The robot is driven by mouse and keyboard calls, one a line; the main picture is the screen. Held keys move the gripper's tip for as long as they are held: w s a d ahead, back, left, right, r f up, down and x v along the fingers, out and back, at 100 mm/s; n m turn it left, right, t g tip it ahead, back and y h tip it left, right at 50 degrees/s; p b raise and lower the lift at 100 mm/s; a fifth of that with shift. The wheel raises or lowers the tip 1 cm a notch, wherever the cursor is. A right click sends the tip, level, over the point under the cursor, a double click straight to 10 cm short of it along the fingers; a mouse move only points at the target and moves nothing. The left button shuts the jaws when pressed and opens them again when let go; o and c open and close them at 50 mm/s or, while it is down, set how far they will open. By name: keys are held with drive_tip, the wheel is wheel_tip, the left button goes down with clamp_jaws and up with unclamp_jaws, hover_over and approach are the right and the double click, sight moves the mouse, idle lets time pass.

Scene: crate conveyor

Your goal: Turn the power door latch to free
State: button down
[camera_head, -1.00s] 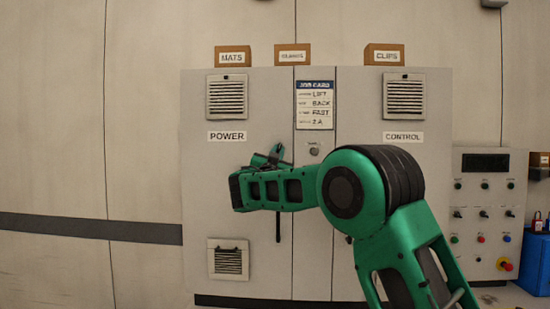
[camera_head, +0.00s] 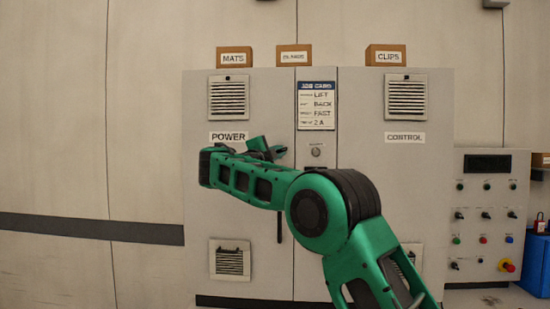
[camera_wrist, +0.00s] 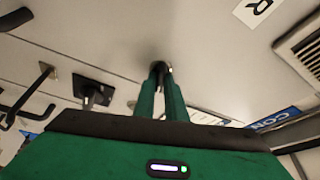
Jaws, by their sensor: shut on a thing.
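The power door (camera_head: 207,222) is the grey cabinet door under the POWER label (camera_head: 228,137) and appears closed. My gripper (camera_head: 268,148) is at its right part, partly hidden by my arm in the head view. In the wrist view my gripper's two green fingers (camera_wrist: 161,82) are close together, pointing at the door face. They are shut on a small dark piece, the power door latch (camera_wrist: 159,65), mostly hidden between the tips. Its turn angle cannot be told. A dark vertical bar (camera_head: 280,229) shows below my arm.
The control door (camera_head: 400,180) is to the right, with a job card (camera_head: 316,105) between. Boxes stand on top, including the MATS box (camera_head: 234,58) and CLIPS box (camera_head: 385,55). A button panel (camera_head: 485,215) and blue bin (camera_head: 535,262) are at far right.

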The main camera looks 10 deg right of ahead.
drive_tip(key=m+g, duration=0.1)
drive_tip(key=m, duration=0.2)
drive_tip(key=shift+a+y, duration=0.1)
drive_tip(key=shift+y, duration=0.2)
drive_tip(key=shift+m, duration=0.4)
drive_tip(key=c, duration=1.8)
unclamp_jaws()
drive_tip(key=shift+s, duration=0.1)
drive_tip(key=v, duration=1)
drive_tip(key=shift+a, duration=0.3)
drive_tip(key=shift+r, duration=0.1)
